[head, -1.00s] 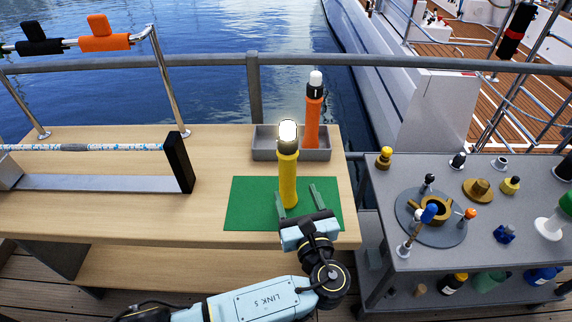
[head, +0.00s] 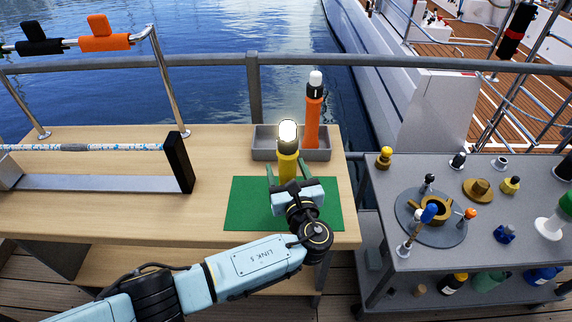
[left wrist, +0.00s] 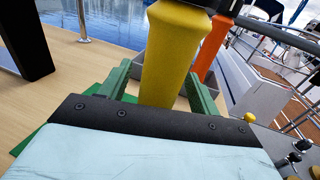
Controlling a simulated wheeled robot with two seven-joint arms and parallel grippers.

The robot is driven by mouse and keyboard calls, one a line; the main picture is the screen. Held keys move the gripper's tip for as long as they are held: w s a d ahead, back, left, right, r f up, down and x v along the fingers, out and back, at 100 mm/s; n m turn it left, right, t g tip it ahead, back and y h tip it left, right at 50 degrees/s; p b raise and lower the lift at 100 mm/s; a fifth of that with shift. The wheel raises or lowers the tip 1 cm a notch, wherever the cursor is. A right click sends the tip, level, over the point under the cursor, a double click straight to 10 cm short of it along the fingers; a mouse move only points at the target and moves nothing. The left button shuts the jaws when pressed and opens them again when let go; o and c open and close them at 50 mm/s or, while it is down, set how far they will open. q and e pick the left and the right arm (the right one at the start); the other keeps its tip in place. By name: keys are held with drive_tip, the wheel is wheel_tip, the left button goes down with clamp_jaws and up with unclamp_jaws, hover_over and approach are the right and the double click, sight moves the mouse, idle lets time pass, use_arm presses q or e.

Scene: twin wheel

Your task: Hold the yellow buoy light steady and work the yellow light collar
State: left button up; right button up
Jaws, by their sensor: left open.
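The yellow buoy light (head: 288,165) stands upright on the green mat (head: 240,212), its white lamp lit at the top. The yellow collar (head: 287,148) is the wider ring just below the lamp. My left gripper (head: 279,176) is open, its two green fingers on either side of the yellow body. In the left wrist view the yellow body (left wrist: 172,65) rises between the fingers (left wrist: 160,88), and its lamp is out of frame. I cannot tell whether either finger touches it. The gripper hides the light's lower part in the head view. My right gripper is not in view.
An orange buoy light (head: 313,110) stands in a grey tray (head: 262,146) behind the yellow one. A bracket with a black end plate (head: 179,163) is to the left. A grey cart (head: 385,215) with several small items is to the right.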

use_arm(q)
drive_tip(key=c, duration=1.1)
drive_tip(key=shift+o, duration=0.2)
drive_tip(key=shift+o, duration=1.3)
drive_tip(key=c, duration=0.4)
drive_tip(key=shift+o, duration=0.2)
drive_tip(key=shift+f, duration=0.15)
